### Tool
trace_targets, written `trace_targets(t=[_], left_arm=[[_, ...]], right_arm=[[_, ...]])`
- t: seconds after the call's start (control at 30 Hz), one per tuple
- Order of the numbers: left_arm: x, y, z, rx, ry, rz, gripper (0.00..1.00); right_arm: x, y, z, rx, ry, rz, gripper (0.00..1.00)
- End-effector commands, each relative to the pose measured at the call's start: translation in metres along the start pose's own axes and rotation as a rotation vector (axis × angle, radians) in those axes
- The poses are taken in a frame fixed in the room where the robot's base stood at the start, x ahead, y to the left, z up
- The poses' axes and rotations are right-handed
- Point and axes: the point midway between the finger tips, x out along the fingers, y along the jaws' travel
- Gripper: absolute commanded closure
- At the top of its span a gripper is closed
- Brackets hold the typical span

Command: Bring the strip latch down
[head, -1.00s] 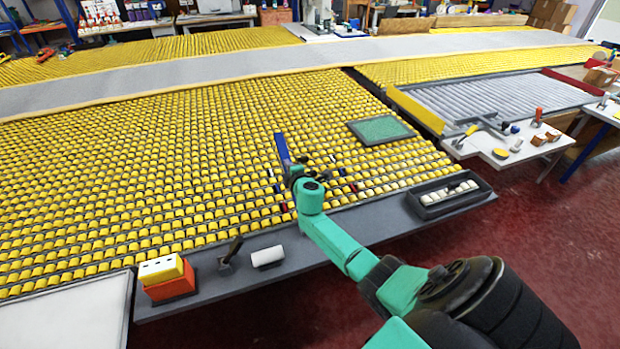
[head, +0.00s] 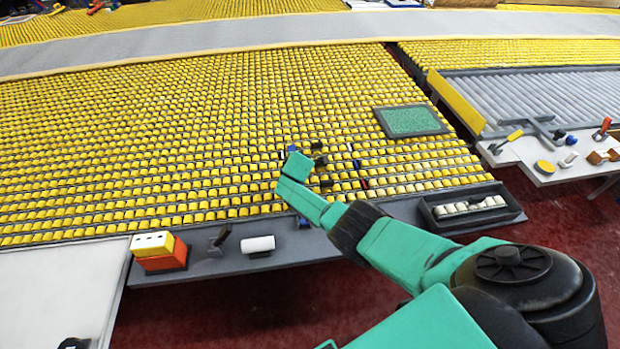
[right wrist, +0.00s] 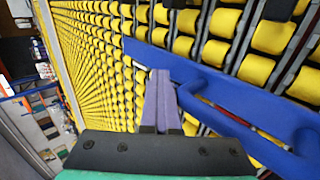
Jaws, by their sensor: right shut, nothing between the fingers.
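In the right wrist view a long blue bar with a raised rod-like handle (right wrist: 238,108), apparently the strip latch, runs diagonally over the yellow rollers. In the head view only a small blue bit (head: 292,149) shows above my right wrist; the rest is hidden behind my arm. My right gripper (right wrist: 160,76) is shut and empty, its fingertips overlapping the bar's near edge in the picture, left of the handle. I cannot tell whether they touch it. In the head view the fingers are hidden by the wrist. My left gripper is not recognizable in view.
The yellow roller table (head: 150,140) spreads around. A green pad in a grey frame (head: 411,121) lies behind right, and a dark tray (head: 515,207) sits at the front right. An orange-yellow block (head: 160,252) and white roll (head: 257,244) stand on the front ledge.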

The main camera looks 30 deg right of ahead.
Motion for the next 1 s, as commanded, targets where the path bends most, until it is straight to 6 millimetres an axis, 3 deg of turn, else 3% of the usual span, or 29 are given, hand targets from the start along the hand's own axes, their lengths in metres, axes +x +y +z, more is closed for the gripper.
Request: trace_targets(t=[0.03, 0.57, 0.67, 0.87, 1.0], left_arm=[[0.002, 0.000, 0.001, 0.000, -0.001, 0.000, 0.51], [0.000, 0.000, 0.001, -0.002, -0.002, 0.000, 0.51], [-0.012, 0.000, 0.001, -0.002, -0.003, 0.000, 0.51], [-0.056, 0.001, -0.005, -0.003, -0.001, 0.002, 0.51], [-0.070, 0.000, -0.006, -0.003, -0.001, 0.002, 0.51]], right_arm=[[0.004, -0.018, -0.001, 0.003, -0.003, -0.034, 1.00], [0.003, -0.018, -0.002, 0.007, -0.002, -0.041, 1.00], [-0.005, -0.008, -0.001, 0.007, -0.002, -0.037, 1.00], [-0.038, 0.036, 0.003, 0.008, -0.001, -0.014, 1.00], [-0.059, 0.060, 0.003, 0.009, 0.002, -0.009, 1.00]])
